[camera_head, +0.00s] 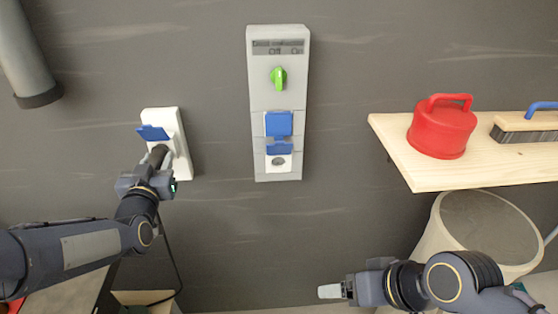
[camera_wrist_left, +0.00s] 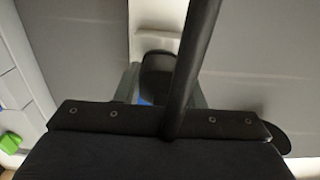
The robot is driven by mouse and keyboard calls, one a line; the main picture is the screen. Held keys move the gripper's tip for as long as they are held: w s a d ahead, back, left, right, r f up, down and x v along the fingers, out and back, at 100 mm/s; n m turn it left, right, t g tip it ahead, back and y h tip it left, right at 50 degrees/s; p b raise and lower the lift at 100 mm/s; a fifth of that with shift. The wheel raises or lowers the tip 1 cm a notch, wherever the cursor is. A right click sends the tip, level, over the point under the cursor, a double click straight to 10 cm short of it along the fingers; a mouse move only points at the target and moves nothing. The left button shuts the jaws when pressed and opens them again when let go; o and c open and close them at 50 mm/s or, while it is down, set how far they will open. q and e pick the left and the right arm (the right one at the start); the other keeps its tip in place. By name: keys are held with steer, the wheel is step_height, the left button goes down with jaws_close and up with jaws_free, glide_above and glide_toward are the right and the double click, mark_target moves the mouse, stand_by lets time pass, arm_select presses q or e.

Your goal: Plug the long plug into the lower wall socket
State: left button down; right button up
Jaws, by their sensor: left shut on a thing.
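A white wall socket (camera_head: 180,140) with a raised blue flap (camera_head: 153,133) is on the dark wall at left. My left gripper (camera_head: 161,163) is shut on the black long plug (camera_head: 157,154), right at the front of this socket. In the left wrist view the plug (camera_wrist_left: 158,70) sits between the fingers, with the white socket (camera_wrist_left: 150,18) behind it. The plug's tip is hidden, so I cannot tell whether it is inside the socket. My right gripper (camera_head: 331,291) is low, away from the wall sockets; its finger gap is not clear.
A grey panel (camera_head: 257,100) carries a green knob (camera_head: 278,77), blue covers (camera_head: 278,124) and a round outlet (camera_head: 278,163). A wooden shelf (camera_head: 480,165) holds a red canister (camera_head: 441,130) and a brush (camera_head: 527,127). A white bucket (camera_head: 435,220) stands below. A black cord (camera_head: 171,248) hangs at left.

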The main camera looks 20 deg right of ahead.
arm_select(q)
steer(key=shift+s+a+b, duration=0.25)
steer(key=shift+s, duration=0.95)
steer(key=shift+s+a+b, duration=0.2)
steer(key=shift+s, duration=1)
arm_select(e)
steer(key=shift+f, duration=0.5)
steer(key=shift+s, duration=0.1)
